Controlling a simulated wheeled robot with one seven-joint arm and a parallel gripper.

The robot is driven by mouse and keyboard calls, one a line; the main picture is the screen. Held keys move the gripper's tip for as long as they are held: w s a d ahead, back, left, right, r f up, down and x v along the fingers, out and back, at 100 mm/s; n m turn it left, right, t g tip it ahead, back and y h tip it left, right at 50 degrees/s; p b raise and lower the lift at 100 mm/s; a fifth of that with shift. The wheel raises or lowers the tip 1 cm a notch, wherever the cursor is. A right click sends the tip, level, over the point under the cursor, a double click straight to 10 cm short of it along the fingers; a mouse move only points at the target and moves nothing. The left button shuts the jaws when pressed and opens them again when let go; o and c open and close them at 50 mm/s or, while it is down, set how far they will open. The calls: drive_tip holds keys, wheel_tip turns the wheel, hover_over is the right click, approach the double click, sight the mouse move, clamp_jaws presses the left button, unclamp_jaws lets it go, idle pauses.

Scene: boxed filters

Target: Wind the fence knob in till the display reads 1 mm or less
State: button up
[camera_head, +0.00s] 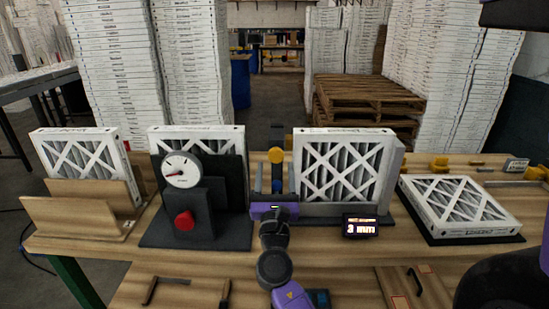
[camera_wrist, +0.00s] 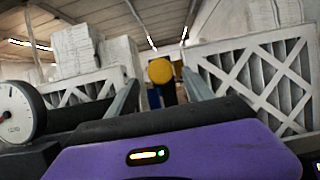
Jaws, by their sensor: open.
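The yellow round knob (camera_head: 275,155) stands behind my gripper in the head view, left of the upright filter on the right. In the wrist view the yellow knob (camera_wrist: 160,70) shows between the two fingers, towards their far ends. I cannot tell whether the fingers touch it. My gripper (camera_head: 274,178) is open, its fingers pointing away from me towards the knob. The black display (camera_head: 360,227) in front of that filter (camera_head: 343,170) appears to read 3 mm. The knob's lower mounting is mostly hidden by my gripper.
A dial gauge (camera_head: 182,170) on a dark stand with a red knob (camera_head: 184,220) is left of my gripper. A filter in a wooden rack (camera_head: 80,210) stands at far left. Another filter (camera_head: 456,203) lies on a dark pad at right. Pallets and stacked boxes are behind.

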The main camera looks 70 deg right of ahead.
sight(276, 159)
drive_tip(key=shift+p+x, duration=0.4)
drive_tip(key=shift+x, duration=1.4)
clamp_jaws()
